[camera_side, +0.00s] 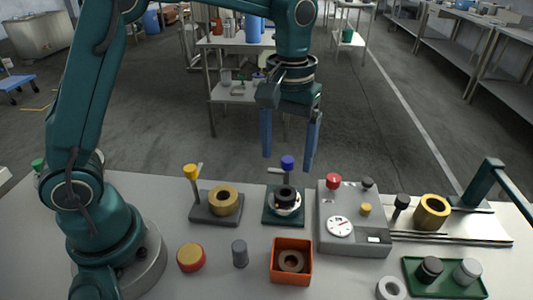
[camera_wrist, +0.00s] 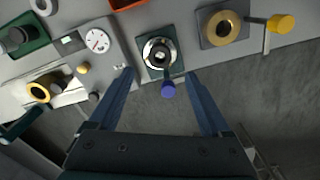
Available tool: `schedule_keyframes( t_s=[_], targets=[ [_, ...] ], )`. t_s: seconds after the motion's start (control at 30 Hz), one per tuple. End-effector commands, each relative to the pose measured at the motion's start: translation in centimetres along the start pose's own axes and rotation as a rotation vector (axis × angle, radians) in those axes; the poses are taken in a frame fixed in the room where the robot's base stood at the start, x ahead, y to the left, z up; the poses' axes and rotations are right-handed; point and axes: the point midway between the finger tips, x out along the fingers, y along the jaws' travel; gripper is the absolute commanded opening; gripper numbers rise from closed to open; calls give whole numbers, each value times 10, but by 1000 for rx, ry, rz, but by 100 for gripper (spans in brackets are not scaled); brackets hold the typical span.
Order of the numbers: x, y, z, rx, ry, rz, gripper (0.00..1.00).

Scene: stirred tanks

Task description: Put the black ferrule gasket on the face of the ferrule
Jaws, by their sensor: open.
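The ferrule is a silver round piece (camera_side: 285,208) on a dark green base plate, and it also shows in the wrist view (camera_wrist: 147,47). A black ring that looks like the gasket (camera_side: 285,192) rests on top of the ferrule; it also shows in the wrist view (camera_wrist: 159,54). I cannot tell whether it lies fully flat and centred. A blue-knobbed handle (camera_side: 288,162) stands just behind the ferrule. My gripper (camera_side: 288,163) is open and empty, raised above and behind the ferrule, fingers pointing down. In the wrist view its blue fingers (camera_wrist: 158,73) are spread apart.
A brass ring on a grey plate with a yellow handle (camera_side: 190,171) stands left. A grey instrument box (camera_side: 355,245) stands close on the right. An orange bin (camera_side: 291,245) with a brown ring is in front. A green tray (camera_side: 445,290) holds black and grey pieces.

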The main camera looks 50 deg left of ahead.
Motion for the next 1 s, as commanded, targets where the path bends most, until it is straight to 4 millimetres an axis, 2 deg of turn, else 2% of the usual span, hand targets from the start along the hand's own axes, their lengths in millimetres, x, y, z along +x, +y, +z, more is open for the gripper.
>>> schedule_keyframes(
  t_s=[0.1,0.47,0.73,0.87,1.0],
  targets=[
    [-18,1,-1,0,4,2,82],
    [-44,-7,8,26,32,17,82],
    [-64,-41,48,160,194,78,82],
    [-62,-58,71,231,285,96,82],
    [-52,-72,93,302,378,103,82]
  ],
)
